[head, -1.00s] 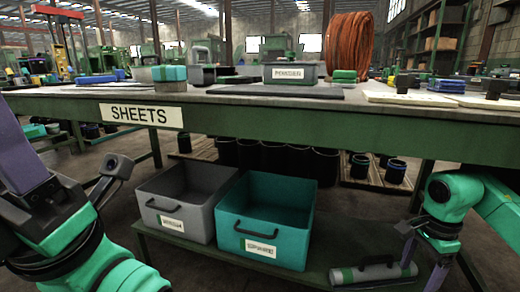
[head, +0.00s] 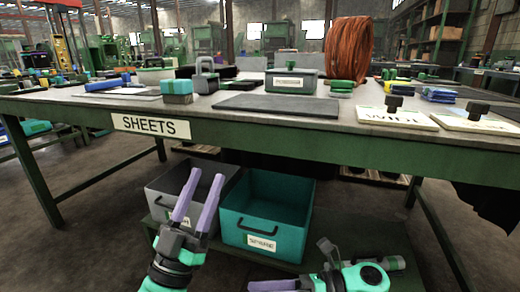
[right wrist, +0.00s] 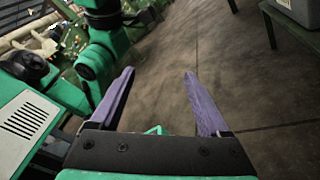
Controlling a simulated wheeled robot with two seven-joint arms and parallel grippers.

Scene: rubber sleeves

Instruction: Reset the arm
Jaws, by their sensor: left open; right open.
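My left gripper (head: 198,203) is in the lower middle of the head view. Its two purple fingers are apart with nothing between them. They point up in front of the grey bin and hide part of it. My right gripper (head: 272,286) shows only partly at the bottom edge of the head view, below the teal bin. In the right wrist view its two purple fingers (right wrist: 158,85) are wide apart and empty, over bare concrete floor.
A green table (head: 330,142) labelled SHEETS spans the view above my grippers. Sheets, blocks and a grey box (head: 290,84) lie on it. The grey bin (head: 165,190) and teal bin (head: 262,222) stand on a low shelf beneath. Open floor (head: 90,225) lies at left.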

